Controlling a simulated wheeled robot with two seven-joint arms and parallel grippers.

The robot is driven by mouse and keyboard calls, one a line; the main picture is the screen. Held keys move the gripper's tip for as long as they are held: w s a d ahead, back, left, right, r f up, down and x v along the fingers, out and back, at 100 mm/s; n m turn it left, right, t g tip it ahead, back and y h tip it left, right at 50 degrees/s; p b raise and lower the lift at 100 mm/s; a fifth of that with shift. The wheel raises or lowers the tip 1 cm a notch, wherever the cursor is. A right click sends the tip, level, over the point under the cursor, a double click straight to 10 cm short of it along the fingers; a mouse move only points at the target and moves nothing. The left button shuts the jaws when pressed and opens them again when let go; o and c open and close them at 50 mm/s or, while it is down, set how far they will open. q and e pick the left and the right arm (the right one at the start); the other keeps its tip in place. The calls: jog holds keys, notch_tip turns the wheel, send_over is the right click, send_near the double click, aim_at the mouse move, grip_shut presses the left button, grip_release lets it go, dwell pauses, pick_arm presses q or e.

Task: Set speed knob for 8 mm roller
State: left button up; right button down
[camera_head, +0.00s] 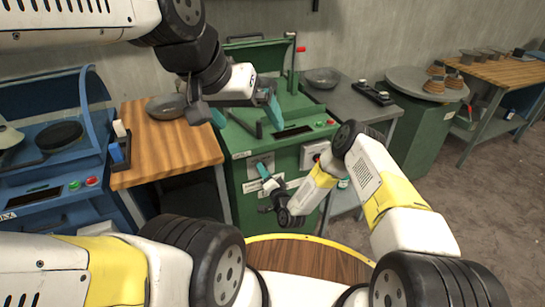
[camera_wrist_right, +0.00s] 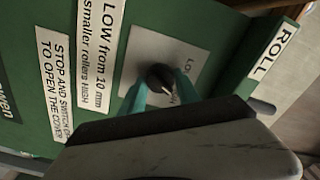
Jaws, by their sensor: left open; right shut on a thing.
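The speed knob (camera_wrist_right: 158,76) is a small black round knob on a pale plate (camera_wrist_right: 185,57) on the green machine front. Part of the plate's print is visible, starting "LO"; which way the knob points is hard to tell. A label (camera_wrist_right: 97,50) beside it reads "LOW from 10 mm, smaller rollers HIGH". My right gripper (camera_wrist_right: 158,92) is shut on the knob, one teal finger on each side; in the head view it (camera_head: 264,172) is at the green machine's front (camera_head: 240,185). My left gripper (camera_head: 245,115) is open above the machine's top.
Another label (camera_wrist_right: 55,80) reads "STOP AND SWITCH OFF TO OPEN THE COVER". Green and red buttons (camera_head: 325,123) sit on the machine's top right. A blue machine (camera_head: 50,165) and wooden table (camera_head: 165,150) stand left; a grey table (camera_head: 350,105) stands right.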

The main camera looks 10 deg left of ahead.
jog(key=shift+m, duration=1.1)
jog(key=c, duration=0.9)
grip_release()
jog(key=v, duration=0.7)
jog(key=shift+s+d, duration=0.25)
jog(key=shift+s, duration=0.1)
